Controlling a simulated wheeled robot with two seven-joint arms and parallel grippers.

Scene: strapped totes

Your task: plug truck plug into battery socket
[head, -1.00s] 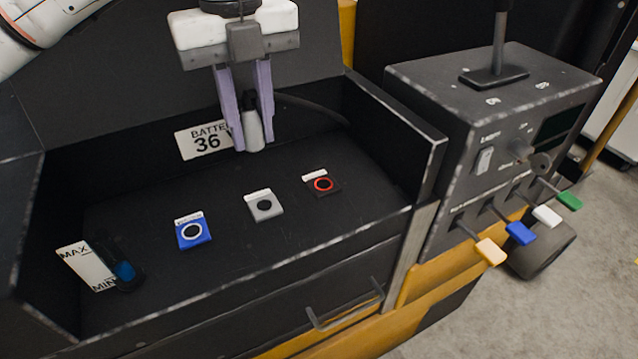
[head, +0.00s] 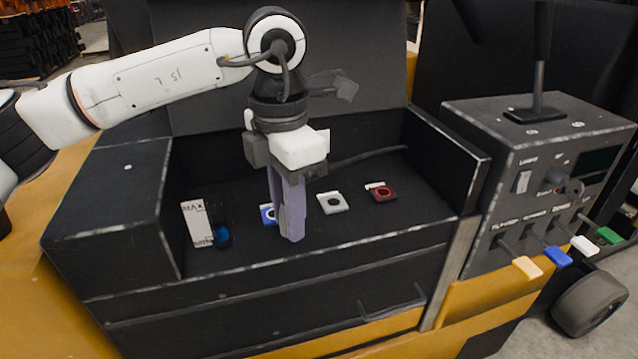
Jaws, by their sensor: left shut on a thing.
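My left gripper (head: 291,232) points down into the battery tray, its purple fingers shut on a plug. The plug is hidden behind the fingers; its dark cable (head: 370,157) runs right to the tray's back wall. The fingers overlap the right part of the blue socket (head: 266,215). I cannot tell whether the plug touches anything. A grey socket (head: 332,203) lies just right of the fingers, and a red-ringed dark socket (head: 382,192) lies farther right. My right gripper is not in view.
A white MAX gauge plate (head: 196,222) with a dark blue-tipped fitting (head: 223,235) is at the tray's left. The raised tray wall (head: 447,160) bounds the right. A control box (head: 535,150) with coloured levers stands beyond it.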

